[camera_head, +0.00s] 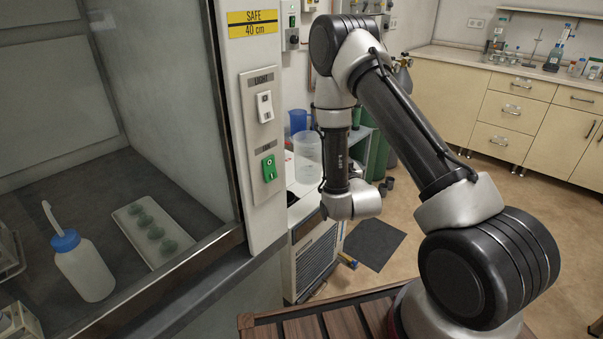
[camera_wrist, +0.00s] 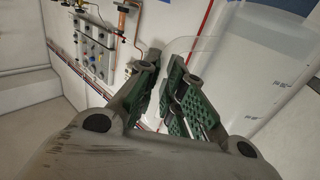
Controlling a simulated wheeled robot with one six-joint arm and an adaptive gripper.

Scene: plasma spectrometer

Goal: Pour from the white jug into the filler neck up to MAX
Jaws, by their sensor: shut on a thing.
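The white jug (camera_head: 307,158) is translucent and stands out behind my forearm in the head view, above the white-topped cabinet unit. In the wrist view the jug (camera_wrist: 272,70) fills the right side, with pale blue marks on its wall. My gripper (camera_wrist: 172,75) is shut on the jug at its left side, seemingly on its handle; the exact contact is hard to see. In the head view my wrist hides the gripper. The jug looks roughly upright. I cannot make out the filler neck, the MAX mark or the liquid level.
A blue jug (camera_head: 298,121) stands behind the white jug. The grilled cabinet unit (camera_head: 314,262) is below, beside a dark floor mat (camera_head: 374,243). The fume hood (camera_head: 262,130) closes off the left. A wall panel with valves (camera_wrist: 92,50) shows in the wrist view.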

